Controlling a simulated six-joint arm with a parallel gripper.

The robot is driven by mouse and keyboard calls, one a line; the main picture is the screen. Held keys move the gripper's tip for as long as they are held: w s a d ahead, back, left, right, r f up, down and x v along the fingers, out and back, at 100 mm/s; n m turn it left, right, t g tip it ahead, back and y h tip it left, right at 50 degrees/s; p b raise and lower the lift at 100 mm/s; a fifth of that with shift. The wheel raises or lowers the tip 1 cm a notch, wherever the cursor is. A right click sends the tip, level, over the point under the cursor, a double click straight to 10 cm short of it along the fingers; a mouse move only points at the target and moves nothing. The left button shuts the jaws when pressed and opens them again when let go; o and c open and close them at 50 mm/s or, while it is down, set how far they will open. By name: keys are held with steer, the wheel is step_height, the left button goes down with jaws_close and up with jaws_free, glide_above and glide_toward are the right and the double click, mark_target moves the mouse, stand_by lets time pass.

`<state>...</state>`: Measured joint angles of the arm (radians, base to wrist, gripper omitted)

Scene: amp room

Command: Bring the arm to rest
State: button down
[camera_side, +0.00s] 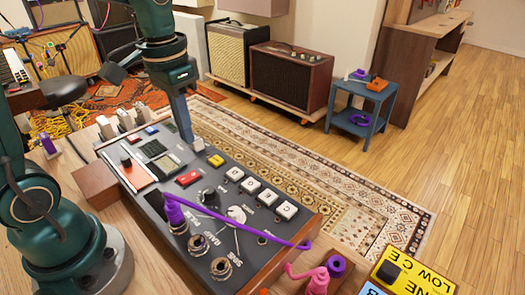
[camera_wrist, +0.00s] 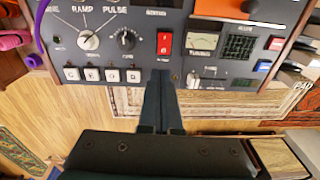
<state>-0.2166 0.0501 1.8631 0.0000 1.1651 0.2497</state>
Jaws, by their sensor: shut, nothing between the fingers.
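My gripper (camera_side: 188,138) is in the side view, pointing down at the far edge of a grey control panel (camera_side: 150,200) with wooden ends. Its fingers are together with nothing between them. In the wrist view the closed gripper (camera_wrist: 160,76) ends just below a red rocker switch (camera_wrist: 164,43), near the panel's edge. A small white switch (camera_side: 198,145) is close beside the fingertips in the side view; I cannot tell whether they touch.
The panel carries white square buttons (camera_side: 252,185), knobs and jacks. A purple cable (camera_side: 235,220) runs across its near part. Amplifiers (camera_side: 290,80) and a blue stand (camera_side: 362,110) stand behind on the floor.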

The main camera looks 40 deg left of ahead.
steer(key=s+d+r+t, duration=0.1)
steer(key=s+d+t, duration=0.3)
steer(key=s, duration=0.4)
steer(key=shift+s+d+r+t, duration=0.2)
steer(key=shift+d+r+t, duration=0.2)
steer(key=shift+d, duration=0.25)
steer(key=c, duration=1.1)
jaws_free()
steer(key=shift+s+f, duration=0.15)
steer(key=shift+f, duration=0.25)
steer(key=o, duration=0.5)
steer(key=shift+s+n, duration=0.2)
steer(key=shift+n, duration=0.1)
steer(key=o, duration=0.6)
steer(key=shift+s+r+g, duration=0.25)
steer(key=shift+r+g, duration=0.15)
steer(key=shift+r, duration=0.25)
steer(key=shift+s+r+g, duration=0.2)
steer(key=shift+r+g, duration=0.2)
steer(key=shift+r, duration=0.2)
step_height(320, 180, up, 8)
steer(key=f+g, duration=0.1)
steer(key=g, duration=0.3)
glide_above(169, 202)
steer(key=shift+f, duration=4.55)
